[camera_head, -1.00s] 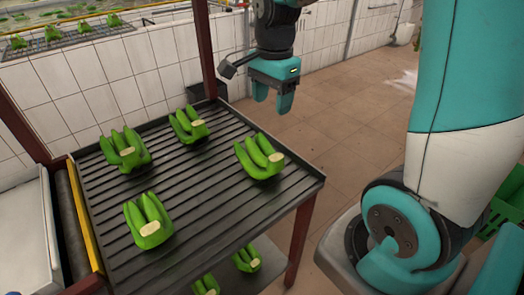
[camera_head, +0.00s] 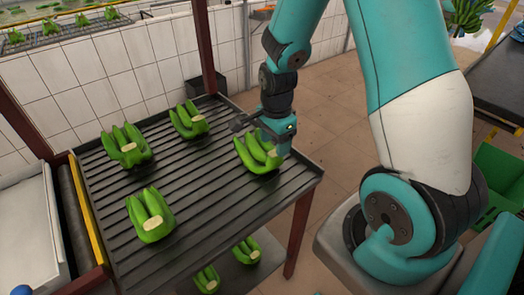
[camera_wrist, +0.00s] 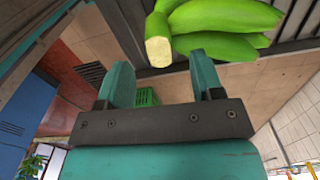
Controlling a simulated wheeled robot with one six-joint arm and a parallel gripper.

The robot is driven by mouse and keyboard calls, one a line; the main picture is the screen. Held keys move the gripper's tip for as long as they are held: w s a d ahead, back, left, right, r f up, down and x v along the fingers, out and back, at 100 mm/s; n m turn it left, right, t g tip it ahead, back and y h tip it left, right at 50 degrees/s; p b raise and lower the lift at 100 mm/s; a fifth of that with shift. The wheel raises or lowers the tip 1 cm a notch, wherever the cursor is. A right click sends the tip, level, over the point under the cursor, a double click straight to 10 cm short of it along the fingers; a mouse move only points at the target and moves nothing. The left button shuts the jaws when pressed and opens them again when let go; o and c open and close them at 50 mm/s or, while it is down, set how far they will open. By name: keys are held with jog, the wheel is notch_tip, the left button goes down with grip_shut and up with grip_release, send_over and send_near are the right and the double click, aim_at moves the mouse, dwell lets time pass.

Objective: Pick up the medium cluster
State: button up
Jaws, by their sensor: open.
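Several green banana clusters lie apart on the ribbed rack top: right (camera_head: 252,155), back (camera_head: 187,122), left (camera_head: 125,147) and front (camera_head: 151,215). They look close in size, so I cannot tell for sure which is the medium one. My gripper (camera_head: 279,148) is at the right cluster, by its pale cut end, and partly overlaps it in the head view. In the wrist view my gripper (camera_wrist: 162,78) is open and empty. That cluster (camera_wrist: 220,25) lies just past the fingertips, its cut end between their lines. Contact cannot be told.
The ribbed rack top (camera_head: 215,190) has bare room between clusters. A red-brown post (camera_head: 208,50) rises at its back corner. More clusters lie on a lower shelf (camera_head: 235,272). A green crate (camera_head: 495,180) stands at the right. A roller and yellow rail border the left side.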

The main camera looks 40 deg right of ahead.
aim_at(264, 159)
jog(key=shift+f, duration=1.7)
jog(key=shift+r, duration=0.1)
grip_shut()
